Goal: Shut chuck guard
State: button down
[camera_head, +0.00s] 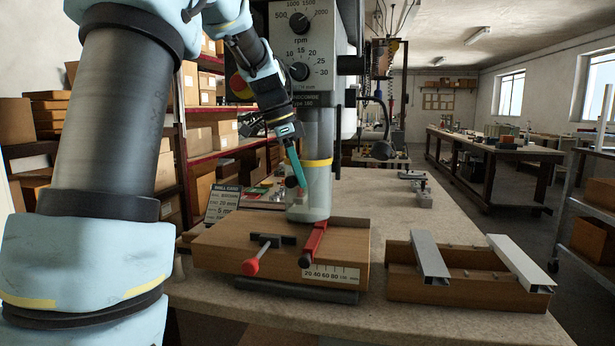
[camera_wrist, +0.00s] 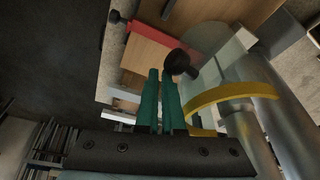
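The chuck guard (camera_head: 312,200) is a clear cup on the drill press, below a yellow band (camera_head: 318,162). The band also shows in the wrist view (camera_wrist: 232,93). A dark round knob (camera_wrist: 178,62) sticks out from the guard; in the head view it shows small (camera_head: 291,182) on the guard's left side. My gripper (camera_head: 300,184) points down at the left of the guard, its teal fingers close to the knob. In the wrist view the fingers (camera_wrist: 160,75) lie nearly together with nothing visible between them, tips just beside the knob. Whether they touch it I cannot tell.
A wooden rack (camera_head: 455,290) with two metal profiles (camera_head: 430,255) stands at right. A small sign (camera_head: 222,203) stands left. The bench behind the rack is mostly clear.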

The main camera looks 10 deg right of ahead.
jog(key=shift+w+a, duration=0.4)
jog(key=shift+w, duration=0.1)
jog(key=shift+f, duration=0.1)
